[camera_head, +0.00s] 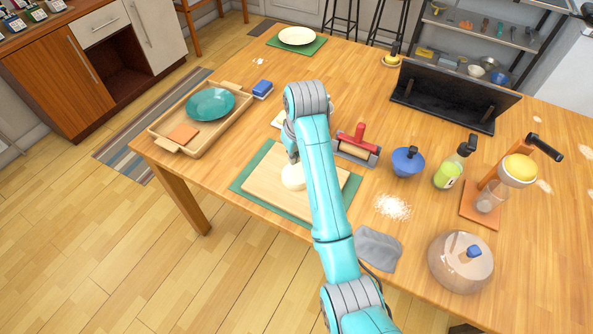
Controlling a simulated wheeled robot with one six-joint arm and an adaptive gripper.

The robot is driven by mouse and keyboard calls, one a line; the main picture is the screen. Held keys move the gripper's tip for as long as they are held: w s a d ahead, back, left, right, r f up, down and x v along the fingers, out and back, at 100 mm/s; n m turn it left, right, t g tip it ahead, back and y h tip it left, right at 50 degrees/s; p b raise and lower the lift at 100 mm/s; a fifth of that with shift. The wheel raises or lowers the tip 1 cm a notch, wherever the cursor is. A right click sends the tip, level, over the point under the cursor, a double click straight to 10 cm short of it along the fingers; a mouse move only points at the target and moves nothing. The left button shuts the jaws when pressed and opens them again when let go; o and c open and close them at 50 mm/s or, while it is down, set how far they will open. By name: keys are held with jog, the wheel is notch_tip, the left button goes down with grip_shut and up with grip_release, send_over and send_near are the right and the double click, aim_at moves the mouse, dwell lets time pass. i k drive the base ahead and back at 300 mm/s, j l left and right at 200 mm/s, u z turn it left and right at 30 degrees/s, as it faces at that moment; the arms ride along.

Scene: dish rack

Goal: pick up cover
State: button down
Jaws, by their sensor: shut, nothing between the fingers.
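A see-through domed cover (447,268) with a blue knob (474,251) stands on the table at the lower right. A smaller blue lidded bowl (407,163) stands farther back. My gripper (292,158) is partly hidden behind my teal arm, above the wooden board in the middle of the table. It is shut and empty, well to the left of the domed cover. A pale dough ball (293,177) lies on the board just below it; I cannot tell whether they touch.
The board (262,182) lies on a green mat (240,180). A grey cloth (377,248) and spilled flour (392,206) are left of the cover. A bottle (449,172), an orange-based dispenser (480,212) and a black stand (440,100) are behind. A tray (165,129) holds a teal plate (210,104).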

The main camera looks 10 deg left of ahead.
aim_at(458, 259)
jog(key=k, duration=1)
